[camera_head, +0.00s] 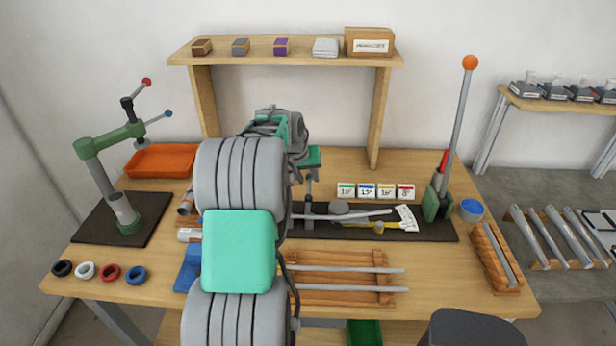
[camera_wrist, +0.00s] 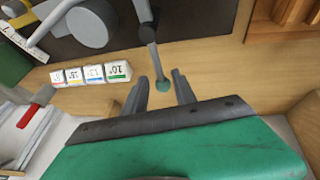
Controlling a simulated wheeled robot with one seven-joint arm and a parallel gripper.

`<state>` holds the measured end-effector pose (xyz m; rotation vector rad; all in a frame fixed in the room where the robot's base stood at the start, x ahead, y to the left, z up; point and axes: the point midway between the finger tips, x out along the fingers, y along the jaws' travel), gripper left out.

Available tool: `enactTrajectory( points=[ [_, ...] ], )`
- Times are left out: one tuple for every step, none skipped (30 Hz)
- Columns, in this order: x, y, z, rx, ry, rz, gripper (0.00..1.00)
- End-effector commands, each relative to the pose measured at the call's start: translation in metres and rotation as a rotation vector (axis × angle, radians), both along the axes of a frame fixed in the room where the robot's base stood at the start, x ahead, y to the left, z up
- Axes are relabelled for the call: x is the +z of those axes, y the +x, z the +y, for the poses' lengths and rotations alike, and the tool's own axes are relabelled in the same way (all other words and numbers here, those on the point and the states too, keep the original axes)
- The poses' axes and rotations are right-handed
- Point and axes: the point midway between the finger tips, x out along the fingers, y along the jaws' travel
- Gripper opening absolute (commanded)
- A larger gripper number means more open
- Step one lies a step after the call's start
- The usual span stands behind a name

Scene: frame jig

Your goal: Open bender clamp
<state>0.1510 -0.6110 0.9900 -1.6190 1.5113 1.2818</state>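The bender stands on a dark mat (camera_head: 440,231) in the middle of the bench, with a grey round die (camera_head: 339,207), a white scale plate (camera_head: 407,217) and a yellow pointer (camera_head: 385,225). In the wrist view, a thin grey lever (camera_wrist: 153,55) on the bender ends in a teal ball knob (camera_wrist: 163,86); I take it for the clamp handle. My gripper (camera_wrist: 160,75) is open, with one finger on each side of the knob. Gaps show on both sides, so contact is not visible. In the head view, my arm hides part of the bender.
Number cards (camera_head: 375,191) stand behind the mat. A tall orange-knobbed lever (camera_head: 457,110) on a green base rises at the right. Rods lie on a wooden rack (camera_head: 345,297) in front. A green post tool (camera_head: 118,190) and an orange tray (camera_head: 160,161) are at the left.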

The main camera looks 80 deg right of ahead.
Motion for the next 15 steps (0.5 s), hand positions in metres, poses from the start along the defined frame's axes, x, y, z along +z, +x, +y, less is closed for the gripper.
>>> enactTrajectory(
  points=[
    [-0.0043,-0.0008,-0.0019,0.0,0.002,0.0,0.33],
    [-0.0064,-0.001,-0.003,-0.001,0.001,0.0,0.33],
    [-0.0086,-0.0011,-0.0039,-0.001,0.0,0.0,0.33],
    [-0.0097,-0.0011,-0.0043,-0.001,0.0,0.0,0.33],
    [-0.0104,-0.0011,-0.0046,0.0,0.0,-0.001,0.33],
    [-0.0107,-0.001,-0.0046,0.001,-0.001,-0.001,0.33],
    [-0.0107,-0.0009,-0.0046,0.001,-0.001,-0.001,0.33],
    [-0.0106,-0.0009,-0.0045,0.001,-0.001,-0.001,0.33],
    [-0.0106,-0.0008,-0.0045,0.001,-0.001,-0.001,0.33],
    [-0.0106,-0.0008,-0.0044,0.001,-0.001,-0.001,0.33],
    [-0.0105,-0.0008,-0.0044,0.001,-0.001,-0.001,0.31],
    [-0.0105,-0.0007,-0.0043,0.001,-0.001,-0.001,0.28],
    [-0.0105,-0.0007,-0.0043,0.001,-0.001,-0.001,0.25],
    [-0.0104,-0.0007,-0.0044,0.001,-0.001,-0.001,0.23],
    [-0.0103,-0.0006,-0.0043,0.001,-0.001,-0.001,0.19]
  ],
)
